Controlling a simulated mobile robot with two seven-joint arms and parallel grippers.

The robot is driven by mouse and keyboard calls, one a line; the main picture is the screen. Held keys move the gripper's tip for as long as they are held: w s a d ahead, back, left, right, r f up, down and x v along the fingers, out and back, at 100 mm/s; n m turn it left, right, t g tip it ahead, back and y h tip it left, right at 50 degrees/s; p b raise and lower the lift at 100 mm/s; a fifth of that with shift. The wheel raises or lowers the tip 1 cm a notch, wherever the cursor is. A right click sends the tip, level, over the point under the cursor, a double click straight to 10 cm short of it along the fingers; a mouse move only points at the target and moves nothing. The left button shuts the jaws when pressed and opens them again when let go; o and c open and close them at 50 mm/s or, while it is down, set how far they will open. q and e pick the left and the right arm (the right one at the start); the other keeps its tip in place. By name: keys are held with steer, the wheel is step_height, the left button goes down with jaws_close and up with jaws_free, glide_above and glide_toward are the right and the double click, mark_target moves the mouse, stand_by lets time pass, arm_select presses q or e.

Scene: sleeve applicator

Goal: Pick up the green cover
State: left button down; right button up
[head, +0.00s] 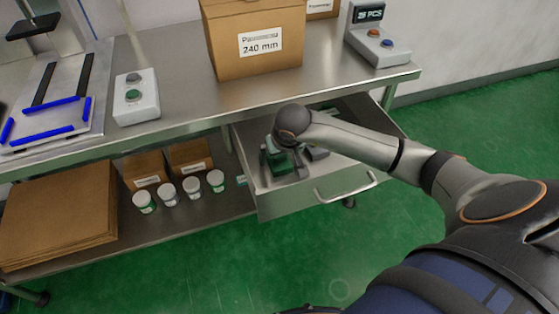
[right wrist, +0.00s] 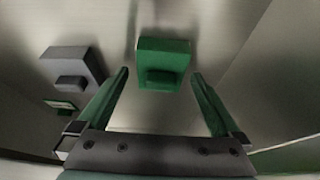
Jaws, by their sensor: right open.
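The green cover (right wrist: 165,62) is a small block with a raised part, lying on the metal drawer floor. In the right wrist view it sits ahead of my right gripper (right wrist: 160,88), between the lines of its two green fingers. The fingers are apart and the gripper is empty. In the head view my right gripper (head: 283,165) reaches down into the open drawer (head: 335,172); green shows there, and I cannot clearly separate cover from fingers. A grey cover (right wrist: 72,68) of similar shape lies to the left in the wrist view. My left gripper is not in view.
The drawer walls surround my right gripper, under the metal table (head: 180,110). A cardboard box (head: 253,45) and a button box (head: 136,97) stand on the table. White jars (head: 168,194) and flat cardboard (head: 60,220) lie on the lower shelf.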

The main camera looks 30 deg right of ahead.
steer(key=c, duration=1.4)
